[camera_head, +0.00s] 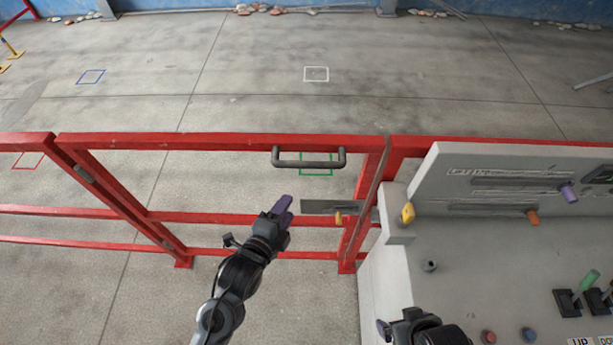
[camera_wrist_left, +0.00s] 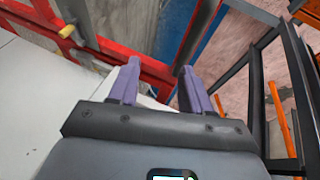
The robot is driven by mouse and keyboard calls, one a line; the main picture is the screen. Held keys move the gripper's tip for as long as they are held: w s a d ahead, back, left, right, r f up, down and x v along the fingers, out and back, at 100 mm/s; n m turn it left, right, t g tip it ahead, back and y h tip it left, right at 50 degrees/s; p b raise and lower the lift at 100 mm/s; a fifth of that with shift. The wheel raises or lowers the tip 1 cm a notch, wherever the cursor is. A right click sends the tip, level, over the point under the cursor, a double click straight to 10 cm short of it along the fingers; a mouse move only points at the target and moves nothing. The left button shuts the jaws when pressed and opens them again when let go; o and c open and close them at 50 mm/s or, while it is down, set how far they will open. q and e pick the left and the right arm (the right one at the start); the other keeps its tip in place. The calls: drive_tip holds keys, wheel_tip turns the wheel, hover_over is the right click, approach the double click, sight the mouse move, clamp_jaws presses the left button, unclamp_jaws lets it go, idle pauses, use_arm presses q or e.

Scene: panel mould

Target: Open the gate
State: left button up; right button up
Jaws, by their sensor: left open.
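The red gate (camera_head: 215,141) stands upright across the middle of the head view, in line with the red fence. A dark grey bar handle (camera_head: 308,163) is fixed along its top rail near the right post. My left gripper (camera_head: 284,206), with purple fingers, is left of the latch plate and below the handle, apparently empty. In the left wrist view its fingers (camera_wrist_left: 159,75) are apart, with a yellow knob (camera_wrist_left: 67,31) at upper left. My right gripper (camera_head: 388,330) shows only partly at the bottom; its jaws are unclear.
A grey control console (camera_head: 460,255) with levers and buttons fills the right side. A yellow piece (camera_head: 407,213) sits at its left corner. A red fence (camera_head: 60,209) continues left. Beyond the gate the concrete floor is mostly clear, with painted squares (camera_head: 316,74).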

sight(306, 167)
use_arm(q)
drive_tip(key=shift+m+t+h, duration=0.3)
drive_tip(key=shift+t, duration=0.2)
drive_tip(key=w+d, duration=0.1)
drive_tip(key=w, duration=0.3)
drive_tip(key=w+d+r, duration=0.1)
drive_tip(key=w+d, duration=0.1)
drive_tip(key=w, duration=0.3)
drive_tip(key=w+d, duration=0.2)
drive_tip(key=w, duration=0.2)
drive_tip(key=shift+w+d+r, duration=0.15)
drive_tip(key=shift+d+r, duration=0.1)
use_arm(e)
drive_tip(key=shift+f, duration=0.55)
use_arm(q)
clamp_jaws()
use_arm(e)
drive_tip(key=shift+d, duration=0.1)
